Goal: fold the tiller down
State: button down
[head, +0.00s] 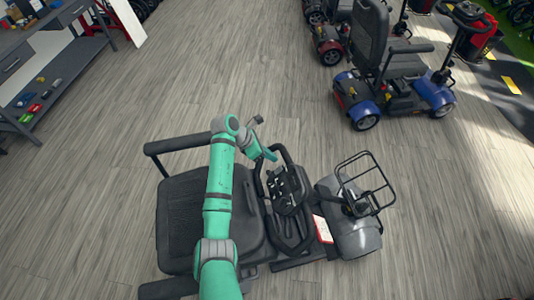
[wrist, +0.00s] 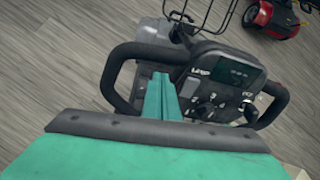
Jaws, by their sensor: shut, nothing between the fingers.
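The scooter's tiller (head: 290,192) carries a black loop handlebar and a control panel, and leans back towards the seat (head: 180,215). In the wrist view the control panel (wrist: 222,82) shows a small screen, a dial and buttons, with the handlebar loop (wrist: 118,72) around it. My gripper (head: 272,156) is at the upper end of the handlebar in the head view. In the wrist view my gripper (wrist: 162,95) is shut and empty, its green fingers in front of the panel's left part. I cannot tell whether it touches. The tiller's lower joint is hidden.
A wire basket (head: 366,182) stands over the scooter's grey front body (head: 352,235). A blue scooter (head: 385,90) and other scooters stand at the upper right. A workbench (head: 40,60) is at the upper left. The wooden floor between is clear.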

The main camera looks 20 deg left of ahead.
aim_at(285, 158)
jog(key=shift+x, duration=2.7)
jog(key=shift+r, duration=0.1)
jog(key=shift+w+d+r, duration=0.65)
jog(key=shift+d+r, duration=0.3)
jog(key=shift+r, duration=0.1)
